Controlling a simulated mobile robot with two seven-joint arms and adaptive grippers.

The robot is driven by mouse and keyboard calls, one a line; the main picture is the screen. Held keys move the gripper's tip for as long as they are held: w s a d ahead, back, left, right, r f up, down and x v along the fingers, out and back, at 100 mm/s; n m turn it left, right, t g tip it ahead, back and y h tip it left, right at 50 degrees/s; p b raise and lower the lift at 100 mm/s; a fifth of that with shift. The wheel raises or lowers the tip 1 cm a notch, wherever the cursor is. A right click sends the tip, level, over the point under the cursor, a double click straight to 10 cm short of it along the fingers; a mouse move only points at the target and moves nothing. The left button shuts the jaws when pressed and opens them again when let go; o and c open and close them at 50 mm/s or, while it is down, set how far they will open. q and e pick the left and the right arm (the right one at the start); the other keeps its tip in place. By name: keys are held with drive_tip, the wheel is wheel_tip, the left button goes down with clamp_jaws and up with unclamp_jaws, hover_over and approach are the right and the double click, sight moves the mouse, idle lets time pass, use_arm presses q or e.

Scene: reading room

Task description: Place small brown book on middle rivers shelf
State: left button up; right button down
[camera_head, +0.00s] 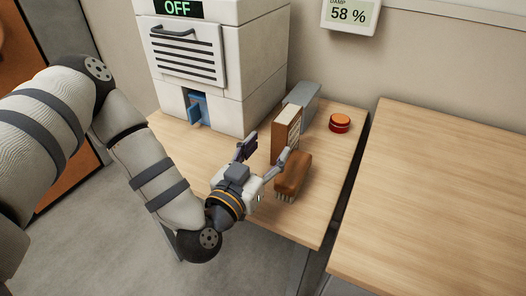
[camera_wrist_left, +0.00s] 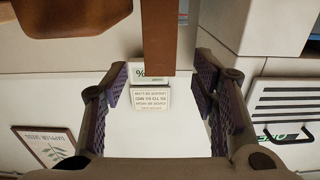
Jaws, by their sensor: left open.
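The small brown book (camera_head: 291,121) stands upright on the left wooden table in the head view, its brown cover and pale page edge showing. In the left wrist view the book (camera_wrist_left: 158,35) appears as a narrow brown upright strip at the top, in line with the gap between the fingers. My left gripper (camera_head: 266,150) is open just in front of the book, its fingers spread and nothing held. It also shows in the wrist view (camera_wrist_left: 160,82). The middle rivers shelf is not visible. My right gripper is not in view.
A brown brush (camera_head: 293,174) lies close to the gripper's right finger. A grey block (camera_head: 304,98) stands directly behind the book. A red round object (camera_head: 340,123) is further right. A white cabinet marked OFF (camera_head: 250,60) stands behind left. The right table (camera_head: 440,190) is bare.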

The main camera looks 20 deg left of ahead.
sight(287, 122)
use_arm(q)
drive_tip(key=shift+o, duration=0.4)
drive_tip(key=shift+s+f, duration=0.2)
drive_tip(key=shift+s, duration=0.2)
drive_tip(key=shift+a+f+b, duration=0.2)
drive_tip(key=shift+a+b, duration=0.1)
drive_tip(key=shift+b, duration=0.8)
drive_tip(key=w, duration=0.8)
drive_tip(key=w+d+r, duration=0.1)
drive_tip(key=w, duration=0.3)
drive_tip(key=shift+b, duration=0.35)
drive_tip(key=shift+r, duration=0.1)
clamp_jaws()
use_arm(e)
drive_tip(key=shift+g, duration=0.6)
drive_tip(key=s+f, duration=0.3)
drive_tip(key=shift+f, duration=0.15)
